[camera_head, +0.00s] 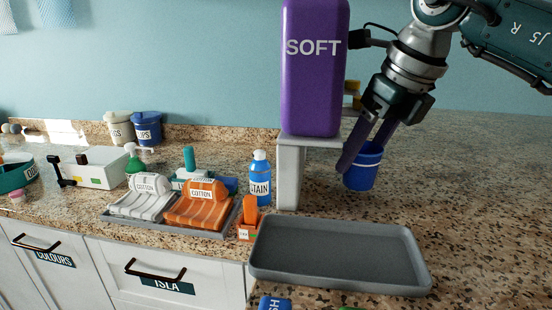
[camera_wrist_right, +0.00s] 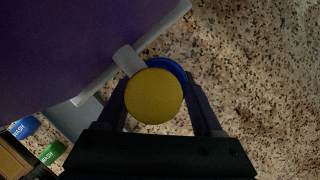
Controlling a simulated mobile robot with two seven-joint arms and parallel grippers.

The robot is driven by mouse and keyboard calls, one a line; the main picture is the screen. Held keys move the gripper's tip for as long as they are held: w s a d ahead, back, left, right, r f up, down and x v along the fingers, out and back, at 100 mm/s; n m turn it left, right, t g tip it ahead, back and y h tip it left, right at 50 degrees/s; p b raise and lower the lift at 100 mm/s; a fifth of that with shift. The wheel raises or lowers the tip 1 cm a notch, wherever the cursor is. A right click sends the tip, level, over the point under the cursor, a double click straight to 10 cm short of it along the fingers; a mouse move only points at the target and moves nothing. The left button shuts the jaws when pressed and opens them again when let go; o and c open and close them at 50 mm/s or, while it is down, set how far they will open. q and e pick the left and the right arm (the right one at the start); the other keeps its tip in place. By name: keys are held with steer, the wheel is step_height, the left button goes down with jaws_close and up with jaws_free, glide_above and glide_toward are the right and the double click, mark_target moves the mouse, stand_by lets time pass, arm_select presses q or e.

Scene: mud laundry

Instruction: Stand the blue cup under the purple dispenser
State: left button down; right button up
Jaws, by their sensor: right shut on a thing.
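The purple dispenser (camera_head: 313,75), marked SOFT, stands on a grey stand (camera_head: 289,172); its purple body also fills the upper left of the right wrist view (camera_wrist_right: 70,40). My right gripper (camera_head: 364,152) is shut on the blue cup (camera_head: 361,172), right of the stand. The cup looks nearly upright and appears held above the counter. In the right wrist view, a yellow disc (camera_wrist_right: 154,96) hides most of the cup, leaving part of its blue rim (camera_wrist_right: 178,70) showing between the fingers. A yellow part (camera_head: 352,88) also shows at the dispenser's right side. My left gripper is out of view.
A grey tray (camera_head: 340,281) lies in front of the stand. The speckled counter (camera_head: 480,190) is clear on the right.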

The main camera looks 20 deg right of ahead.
steer(key=shift+s+f, duration=0.1)
steer(key=shift+f, duration=0.75)
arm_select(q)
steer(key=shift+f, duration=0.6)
arm_select(e)
steer(key=shift+d+r, duration=0.1)
steer(key=o, duration=0.9)
steer(key=shift+f+b, duration=0.2)
steer(key=shift+b, duration=0.1)
steer(key=shift+c, duration=0.2)
steer(key=o, duration=0.5)
steer(key=shift+c, duration=0.2)
steer(key=shift+r, duration=0.1)
